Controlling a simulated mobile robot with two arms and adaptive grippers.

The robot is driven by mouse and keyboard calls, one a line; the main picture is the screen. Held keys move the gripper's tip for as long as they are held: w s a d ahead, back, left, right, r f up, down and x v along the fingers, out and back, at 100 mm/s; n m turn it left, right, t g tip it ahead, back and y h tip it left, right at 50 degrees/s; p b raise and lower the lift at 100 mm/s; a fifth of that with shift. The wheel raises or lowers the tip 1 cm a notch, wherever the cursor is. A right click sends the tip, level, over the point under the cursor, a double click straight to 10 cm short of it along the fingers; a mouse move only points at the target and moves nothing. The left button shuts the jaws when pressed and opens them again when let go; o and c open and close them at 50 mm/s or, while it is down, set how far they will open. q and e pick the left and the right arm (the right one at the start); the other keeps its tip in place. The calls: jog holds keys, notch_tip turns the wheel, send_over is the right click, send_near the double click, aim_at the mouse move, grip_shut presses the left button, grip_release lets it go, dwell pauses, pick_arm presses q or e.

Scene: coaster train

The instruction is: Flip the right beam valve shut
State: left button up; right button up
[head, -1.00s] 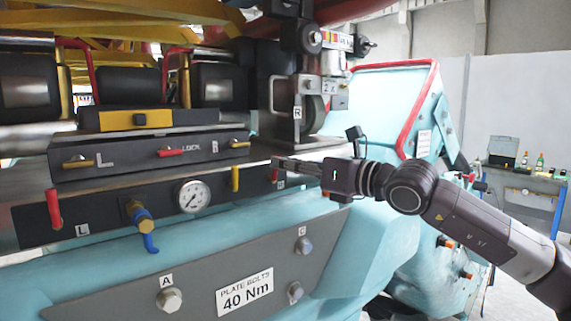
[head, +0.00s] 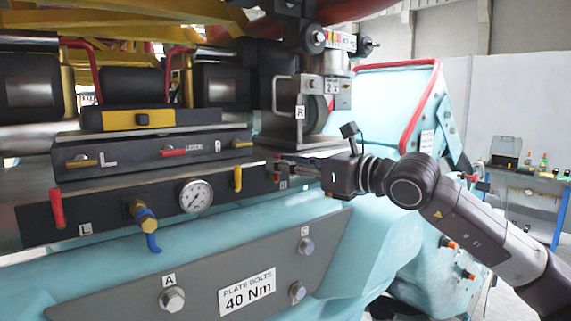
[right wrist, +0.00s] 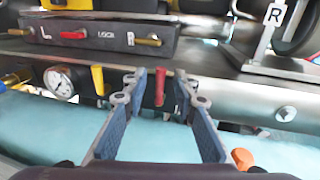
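The right beam valve is a red handle (head: 277,169) at the right end of the dark beam panel (head: 110,221), by a small label. In the right wrist view the red handle (right wrist: 160,86) hangs nearly upright. My right gripper (head: 287,163) reaches it from the right in the head view. In the right wrist view the right gripper (right wrist: 161,92) is open, with one finger on each side of the handle and a visible gap to both. My left gripper is not in view.
A yellow handle (head: 238,179) and a gauge (head: 195,196) sit left of the valve. The left red handle (head: 56,208) and a blue-handled tap (head: 146,222) are farther left. A steel block marked R (head: 300,112) stands above. An orange knob (right wrist: 242,158) is near the right finger.

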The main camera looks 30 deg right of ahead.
jog(key=v, duration=1.2)
dwell(0.7)
dwell(0.7)
